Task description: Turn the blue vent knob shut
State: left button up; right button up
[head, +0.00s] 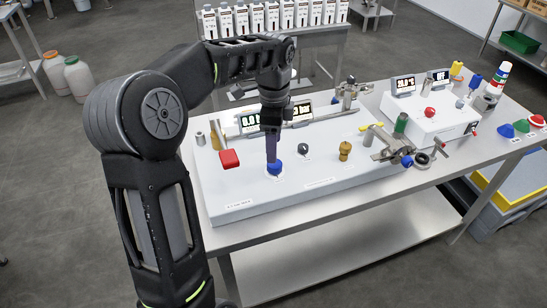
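A round blue knob (275,169) sits on the front of the long white panel (325,191). My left gripper (272,158) points straight down, its fingertips at the top of this knob. The fingers line up one behind the other in this view, so I cannot tell whether they are shut on the knob or just above it. A second blue knob (407,161) sits farther right, at the end of metal pipe fittings. I cannot read a label that tells which is the vent. My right gripper is not in view.
A white box with a red button (430,113) sits farther right on the steel table.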

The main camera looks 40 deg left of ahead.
aim_at(275, 167)
pick_arm(q)
notch_tip(275, 167, down, 6)
jog(key=shift+r+p, duration=0.1)
jog(key=shift+p, duration=0.3)
jog(key=shift+c, duration=0.3)
grip_shut()
